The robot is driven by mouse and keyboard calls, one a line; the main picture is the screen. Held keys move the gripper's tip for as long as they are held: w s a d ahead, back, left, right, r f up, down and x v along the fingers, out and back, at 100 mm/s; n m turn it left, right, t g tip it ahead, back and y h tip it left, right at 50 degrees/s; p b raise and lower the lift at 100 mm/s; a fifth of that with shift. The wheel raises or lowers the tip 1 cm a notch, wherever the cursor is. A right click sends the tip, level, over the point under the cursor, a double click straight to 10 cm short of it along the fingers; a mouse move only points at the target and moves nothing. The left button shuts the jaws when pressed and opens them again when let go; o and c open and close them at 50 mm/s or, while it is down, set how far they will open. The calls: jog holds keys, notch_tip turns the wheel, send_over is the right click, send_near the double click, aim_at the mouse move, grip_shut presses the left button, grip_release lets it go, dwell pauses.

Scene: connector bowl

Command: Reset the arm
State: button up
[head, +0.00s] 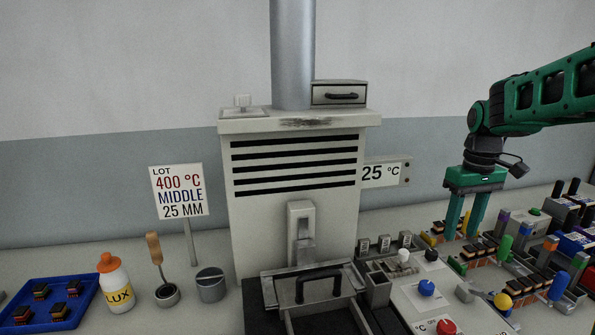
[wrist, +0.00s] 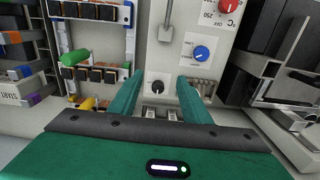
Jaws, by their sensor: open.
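My green arm reaches in from the right in the head view. My gripper (head: 465,235) points down over the bench, near the racks of dark connectors, with its two green fingers apart. In the wrist view my gripper (wrist: 161,85) is open, and nothing is between its fingers. Below it is the pale control panel (wrist: 165,60) with a black knob (wrist: 157,87), a blue knob (wrist: 201,53) and a red knob (wrist: 229,6). How far the fingertips are from the panel is hard to tell.
A grey furnace (head: 295,170) with a chimney stands in the middle. A lot sign (head: 180,190), a flux bottle (head: 115,285) and a blue tray (head: 25,322) with dark connectors are at left. Connector racks (head: 485,250) and coloured-handled tools crowd the right. The space above the bench is open.

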jog(key=s+f+m, duration=0.3)
jog(key=s+m, duration=0.1)
jog(key=s, duration=1)
jog(key=s+f+m, duration=0.3)
jog(key=s+m, duration=0.1)
jog(key=s, duration=1.1)
jog(key=shift+f, duration=0.4)
jog(key=shift+w+f, duration=0.25)
jog(key=shift+w, duration=0.25)
